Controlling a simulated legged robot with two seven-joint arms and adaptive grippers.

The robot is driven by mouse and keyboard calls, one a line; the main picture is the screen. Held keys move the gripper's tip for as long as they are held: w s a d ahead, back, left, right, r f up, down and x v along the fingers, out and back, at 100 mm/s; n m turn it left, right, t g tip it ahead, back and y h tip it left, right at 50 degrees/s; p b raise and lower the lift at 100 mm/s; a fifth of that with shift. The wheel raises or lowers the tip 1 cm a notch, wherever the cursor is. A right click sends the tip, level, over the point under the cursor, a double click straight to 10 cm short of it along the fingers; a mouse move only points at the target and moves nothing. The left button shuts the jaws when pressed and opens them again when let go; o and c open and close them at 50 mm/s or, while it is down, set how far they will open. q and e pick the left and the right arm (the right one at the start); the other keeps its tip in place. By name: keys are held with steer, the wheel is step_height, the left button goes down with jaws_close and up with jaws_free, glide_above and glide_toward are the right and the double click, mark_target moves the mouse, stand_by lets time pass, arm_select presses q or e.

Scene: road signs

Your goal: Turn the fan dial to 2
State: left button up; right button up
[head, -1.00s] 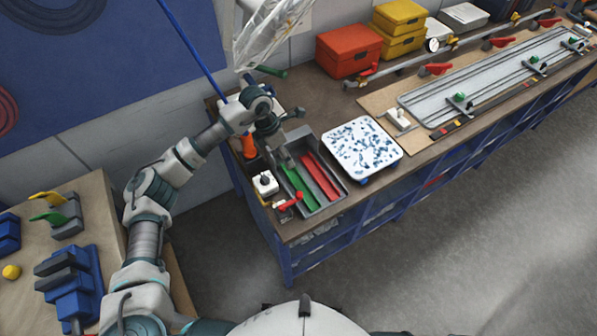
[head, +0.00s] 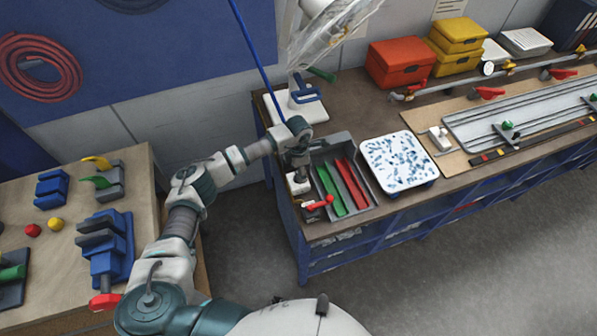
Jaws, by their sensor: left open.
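A small white box (head: 297,187), which I take to be the fan dial's box, sits at the near left end of the workbench, left of the grey tray. My left gripper (head: 301,174) points down right over it. Its fingers are small and partly hidden here, but it is open. The gripper and wrist cover the box's top, so the dial and its numbers cannot be read. I cannot tell whether the fingers touch the dial. My right gripper is not in view.
The grey tray (head: 326,156) with green and red strips is close beside the gripper. A red-handled valve (head: 318,203) sits just in front of the box. A white-topped blue-speckled tray (head: 399,161) stands to the right. A blue clamp-like piece (head: 305,92) is behind.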

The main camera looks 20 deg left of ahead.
arm_select(q)
steer(key=shift+f, duration=1.1)
steer(key=c, duration=1.1)
steer(key=shift+c, duration=0.2)
